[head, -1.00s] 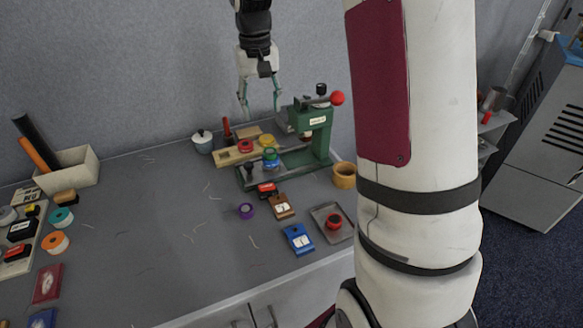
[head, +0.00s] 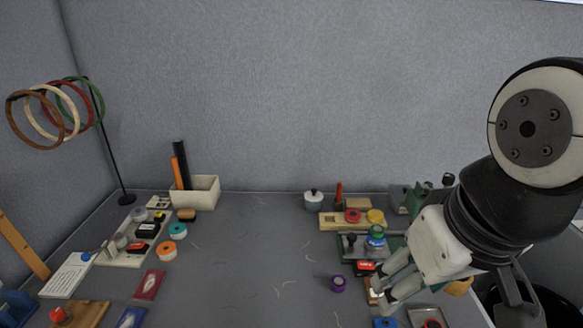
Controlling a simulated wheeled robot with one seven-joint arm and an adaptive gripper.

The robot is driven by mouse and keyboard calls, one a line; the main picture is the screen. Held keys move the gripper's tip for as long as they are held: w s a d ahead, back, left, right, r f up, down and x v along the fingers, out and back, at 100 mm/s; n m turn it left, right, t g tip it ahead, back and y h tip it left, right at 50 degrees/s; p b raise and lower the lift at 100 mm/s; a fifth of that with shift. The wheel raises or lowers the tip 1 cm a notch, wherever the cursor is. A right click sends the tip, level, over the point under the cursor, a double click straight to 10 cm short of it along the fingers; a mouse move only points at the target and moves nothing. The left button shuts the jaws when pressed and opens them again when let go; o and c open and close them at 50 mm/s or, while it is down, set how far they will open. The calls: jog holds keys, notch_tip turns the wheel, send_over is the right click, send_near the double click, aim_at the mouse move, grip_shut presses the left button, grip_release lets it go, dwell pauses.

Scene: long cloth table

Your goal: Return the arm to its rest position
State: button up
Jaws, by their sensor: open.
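My gripper (head: 377,297) is at the lower right of the head view, with its pale fingers pointing down and left. It is open, with nothing seen between the fingers. It shows in front of the right end of the grey table (head: 240,275). My arm comes in from the right edge, its round joint cap high at the right and the dark wrist bent below it. The fingers and wrist hide most of the green press and part of the small brown block (head: 372,291). I cannot tell how high the fingers are above the table.
A pale box (head: 200,193) with two rolls stands at the back. Hoops (head: 62,110) hang on a stand at the left. The table's middle is mostly clear.

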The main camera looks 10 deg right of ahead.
jog(key=shift+s+f, duration=0.15)
jog(key=shift+s, duration=0.15)
notch_tip(320, 180, up, 2)
jog(key=shift+r+t+p, duration=0.2)
jog(key=shift+t+p, duration=0.1)
jog(key=shift+p, duration=0.6)
